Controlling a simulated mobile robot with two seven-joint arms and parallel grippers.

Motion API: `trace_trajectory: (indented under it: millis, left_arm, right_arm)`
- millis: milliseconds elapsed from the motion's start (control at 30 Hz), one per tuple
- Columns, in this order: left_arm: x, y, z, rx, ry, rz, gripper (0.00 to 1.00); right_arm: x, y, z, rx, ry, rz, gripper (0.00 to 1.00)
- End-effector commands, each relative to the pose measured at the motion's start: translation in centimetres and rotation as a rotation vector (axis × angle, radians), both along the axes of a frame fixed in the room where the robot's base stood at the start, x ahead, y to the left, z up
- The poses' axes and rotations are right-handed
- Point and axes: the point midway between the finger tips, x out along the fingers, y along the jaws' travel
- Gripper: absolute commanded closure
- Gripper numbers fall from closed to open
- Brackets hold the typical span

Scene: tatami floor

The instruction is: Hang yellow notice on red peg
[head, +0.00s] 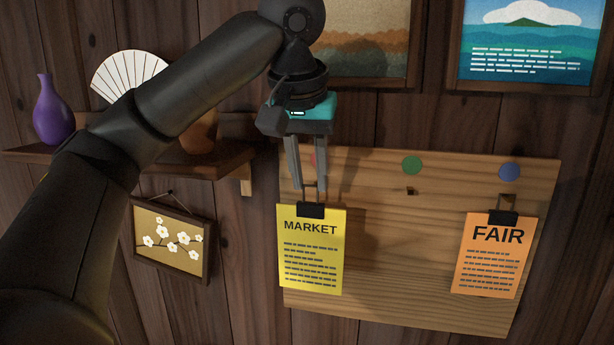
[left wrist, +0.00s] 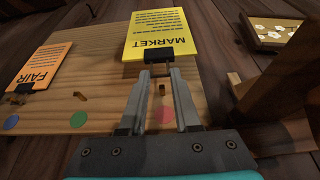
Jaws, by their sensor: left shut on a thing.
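The yellow notice (head: 311,262), marked MARKET, hangs upright below my left gripper (head: 309,188) in front of the board's left side. My left gripper is shut on the wire loop above the notice's black clip (head: 310,211). In the left wrist view the notice (left wrist: 160,30) and clip lie just beyond the fingertips (left wrist: 161,74). The red dot (left wrist: 162,115) shows between the fingers there; in the head view the fingers partly cover it. A small peg (left wrist: 161,89) shows near it. I cannot tell whether the loop is around that peg. My right gripper is not in view.
The wooden board (head: 390,280) also has a green dot (head: 412,165) above a bare peg (head: 410,191). An orange FAIR notice (head: 486,263) hangs under the blue dot (head: 509,171). A shelf (head: 225,160) with a purple vase (head: 53,112) is at left.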

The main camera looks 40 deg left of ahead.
Motion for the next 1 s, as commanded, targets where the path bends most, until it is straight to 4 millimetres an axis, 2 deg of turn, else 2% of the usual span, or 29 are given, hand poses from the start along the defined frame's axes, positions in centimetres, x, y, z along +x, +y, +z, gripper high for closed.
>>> trace_trajectory:
  millis: [1000]
  left_arm:
    - [4.9, 2.7, -0.8, 0.000, 0.001, 0.000, 1.00]
  right_arm:
    - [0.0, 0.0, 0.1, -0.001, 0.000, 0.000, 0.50]
